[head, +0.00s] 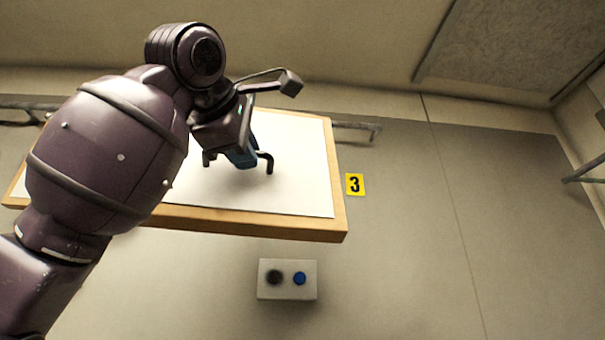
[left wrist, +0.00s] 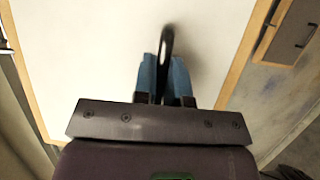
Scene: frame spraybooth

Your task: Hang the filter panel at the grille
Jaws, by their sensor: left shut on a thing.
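The filter panel (head: 300,150) is a white sheet in a light wooden frame, in the left middle of the head view. It also fills much of the left wrist view (left wrist: 90,50). My left gripper (head: 240,160) is in front of it, its blue fingers (left wrist: 165,80) shut on the panel's black arched handle (left wrist: 166,48). My arm hides the panel's left part in the head view. I cannot tell whether the panel touches anything behind it. No grille is clearly recognisable. My right gripper is not in view.
A metal rail or bracket (head: 365,130) shows beyond the panel's right edge. A yellow 3 label (head: 355,184) is right of the panel. A pale box (head: 287,291) with black and blue round parts is below. A speckled framed surface (head: 520,45) is at upper right.

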